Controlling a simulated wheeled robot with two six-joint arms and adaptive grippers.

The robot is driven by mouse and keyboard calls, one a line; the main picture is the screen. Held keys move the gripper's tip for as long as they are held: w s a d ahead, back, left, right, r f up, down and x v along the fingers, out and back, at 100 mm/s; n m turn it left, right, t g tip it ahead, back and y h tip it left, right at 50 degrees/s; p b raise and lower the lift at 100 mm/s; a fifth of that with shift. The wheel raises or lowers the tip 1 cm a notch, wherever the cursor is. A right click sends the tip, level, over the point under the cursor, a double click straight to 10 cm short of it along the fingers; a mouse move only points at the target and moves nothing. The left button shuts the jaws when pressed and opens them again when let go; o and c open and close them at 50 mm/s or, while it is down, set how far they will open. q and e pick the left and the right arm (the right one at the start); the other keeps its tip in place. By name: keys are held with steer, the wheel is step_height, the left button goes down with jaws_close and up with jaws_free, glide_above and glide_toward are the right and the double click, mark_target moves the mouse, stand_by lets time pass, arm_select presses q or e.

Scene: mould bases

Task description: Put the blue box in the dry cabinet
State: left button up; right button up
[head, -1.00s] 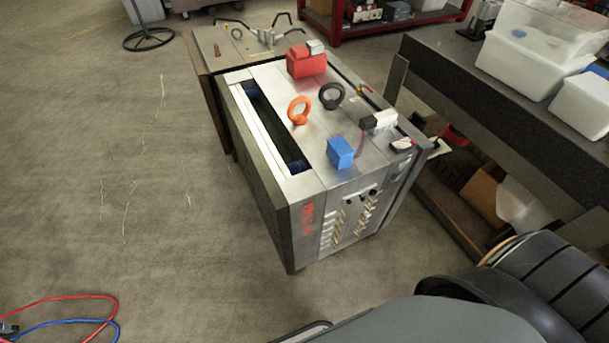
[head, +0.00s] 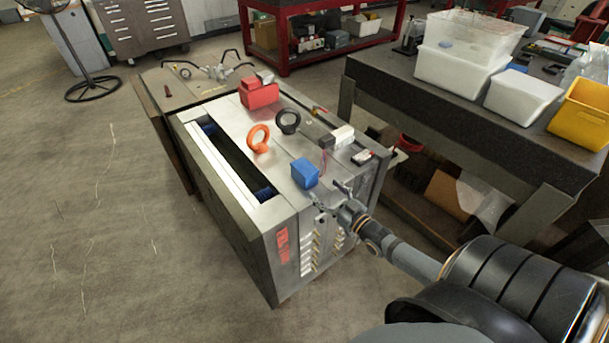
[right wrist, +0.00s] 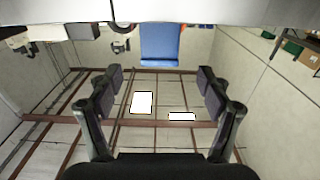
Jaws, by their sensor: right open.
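The blue box (head: 304,173) stands on the front part of the metal mould base's top (head: 227,125). My right gripper (head: 329,197) is open and empty, just in front and to the right of the box, at the mould base's front edge. In the right wrist view, the blue box (right wrist: 161,46) lies ahead between the spread fingers of the gripper (right wrist: 154,82), apart from them. My left gripper is not in view. I cannot identify a dry cabinet for certain in these frames.
An orange ring (head: 258,139), a black ring (head: 288,121) and a red block (head: 259,93) stand behind the box. A long slot (head: 235,160) runs along the mould base's left. A dark workbench (head: 450,110) with white bins (head: 462,70) stands right.

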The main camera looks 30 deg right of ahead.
mark_target(312, 179)
steer(key=w+b, duration=0.1)
steer(key=w, duration=0.1)
steer(key=w+b, duration=0.1)
steer(key=w, duration=0.1)
steer(key=shift+w+a+f, duration=0.15)
steer(key=shift+w+a, duration=0.05)
steer(key=shift+w, duration=0.25)
steer(key=w+b, duration=0.2)
steer(key=w, duration=0.1)
steer(key=w+b, duration=0.1)
steer(key=shift+w+a+f, duration=0.15)
steer(key=shift+w+f, duration=0.1)
steer(key=shift+f, duration=0.15)
steer(key=shift+w, duration=0.3)
steer(key=shift+r, duration=0.15)
steer(key=shift+s, duration=0.1)
